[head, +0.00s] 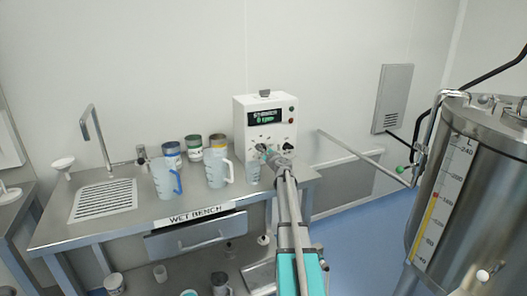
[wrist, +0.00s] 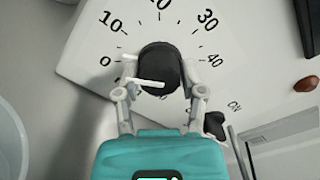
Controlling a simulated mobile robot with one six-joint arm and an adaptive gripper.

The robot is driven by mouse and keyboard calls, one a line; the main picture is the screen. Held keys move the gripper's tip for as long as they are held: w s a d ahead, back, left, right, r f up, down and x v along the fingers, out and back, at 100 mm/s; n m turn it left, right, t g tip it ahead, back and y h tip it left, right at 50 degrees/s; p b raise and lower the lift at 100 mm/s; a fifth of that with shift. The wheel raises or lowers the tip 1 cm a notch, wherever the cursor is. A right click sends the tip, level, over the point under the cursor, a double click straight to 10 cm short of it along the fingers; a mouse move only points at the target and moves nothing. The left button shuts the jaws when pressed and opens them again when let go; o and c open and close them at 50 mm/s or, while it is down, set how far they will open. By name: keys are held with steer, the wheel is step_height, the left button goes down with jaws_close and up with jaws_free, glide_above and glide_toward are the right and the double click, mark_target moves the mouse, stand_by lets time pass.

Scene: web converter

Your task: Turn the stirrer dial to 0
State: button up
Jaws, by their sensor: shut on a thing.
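The stirrer control box (head: 249,122) is white and stands at the right end of the wet bench. Its dark display (head: 267,116) shows green text, too small to read surely. In the wrist view the stirrer dial (wrist: 158,60) is a black round knob on a white face with a scale from 0 at left, over the top, to 40 at right. My gripper (wrist: 160,75) is shut on the dial, one finger at each side. In the head view my gripper (head: 275,152) covers the dial.
The wet bench (head: 150,222) holds a clear jug (head: 216,168), a blue-handled jug (head: 165,178), several cans and a small cup (head: 253,172) left of my arm. A steel tank (head: 481,200) stands at right.

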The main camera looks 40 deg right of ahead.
steer(key=shift+n, duration=1.3)
steer(key=o, duration=1.1)
steer(key=shift+o, duration=0.2)
steer(key=shift+s, duration=0.1)
steer(key=v, duration=1.1)
steer(key=shift+s+a, duration=0.1)
steer(key=shift+s, duration=0.25)
steer(key=shift+s+f, duration=0.1)
steer(key=shift+s, duration=0.05)
